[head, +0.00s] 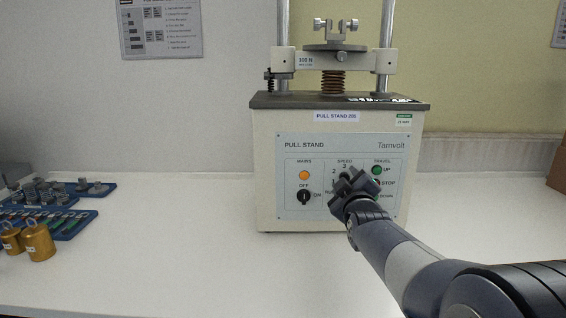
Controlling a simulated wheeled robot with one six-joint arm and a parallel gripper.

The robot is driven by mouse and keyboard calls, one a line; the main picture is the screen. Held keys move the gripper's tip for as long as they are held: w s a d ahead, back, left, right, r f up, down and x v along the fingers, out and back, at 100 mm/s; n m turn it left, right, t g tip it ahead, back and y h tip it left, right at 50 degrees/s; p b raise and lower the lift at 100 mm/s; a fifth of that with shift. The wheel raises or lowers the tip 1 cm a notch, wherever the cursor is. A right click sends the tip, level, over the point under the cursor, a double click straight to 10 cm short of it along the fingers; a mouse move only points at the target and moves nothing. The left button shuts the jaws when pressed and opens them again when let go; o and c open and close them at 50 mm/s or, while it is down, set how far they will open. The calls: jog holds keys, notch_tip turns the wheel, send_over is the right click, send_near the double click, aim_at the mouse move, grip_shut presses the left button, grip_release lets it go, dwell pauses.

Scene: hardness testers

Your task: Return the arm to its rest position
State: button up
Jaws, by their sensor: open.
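My gripper (350,182) is at the front panel of the pull stand (265,170), over the right half of the panel. My arm reaches to it from the lower right. The jaws are open around or just in front of the speed knob, which they mostly hide; I cannot tell whether they touch it. Speed marks 2 and 3 show beside the jaws. The mains knob (304,196) has its OFF and ON marks beside it, under a lit-looking orange lamp (304,175). The green UP button (377,170) shows right of my gripper. The STOP and lower buttons are partly hidden.
Brass weights (38,240) and blue trays (75,224) with metal parts sit at the left of the white bench (160,270). Two steel columns and a crosshead (375,61) rise above the stand. A brown box (557,170) is at the right edge.

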jog(key=shift+m+p, duration=2.95)
jog(key=shift+m, duration=1.15)
